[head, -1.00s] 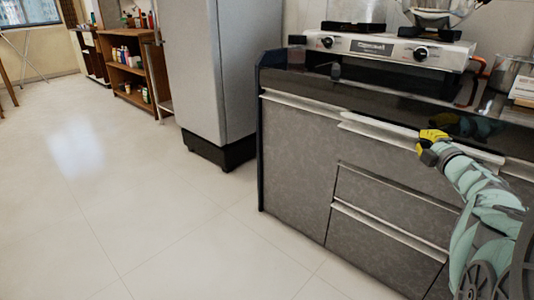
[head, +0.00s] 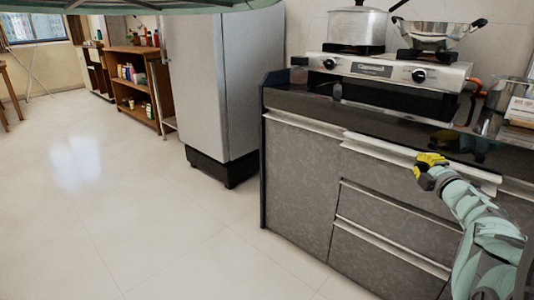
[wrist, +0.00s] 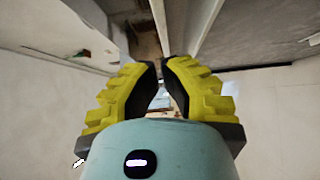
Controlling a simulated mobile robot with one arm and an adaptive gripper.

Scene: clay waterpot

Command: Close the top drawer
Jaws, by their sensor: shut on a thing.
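The top drawer (head: 385,175) is the uppermost front in the right part of a dark grey cabinet. Its pale handle strip (head: 375,149) stands out a little from the cabinet face, so the drawer looks slightly open. My gripper (head: 421,166), with yellow fingers, is at the right part of this strip and looks shut on it. In the wrist view the yellow fingers (wrist: 163,68) are close together with a narrow gap; the fingers and wrist hide the exact contact. A long pale edge (wrist: 205,25) runs beyond the fingertips.
Lower drawers (head: 385,218) are under it, and a cabinet door (head: 300,175) is to the left. A stove (head: 385,70) with a pot (head: 357,28) and a wok (head: 437,33) stands on the black counter. A fridge (head: 222,85) stands left; the floor (head: 170,220) in front is clear.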

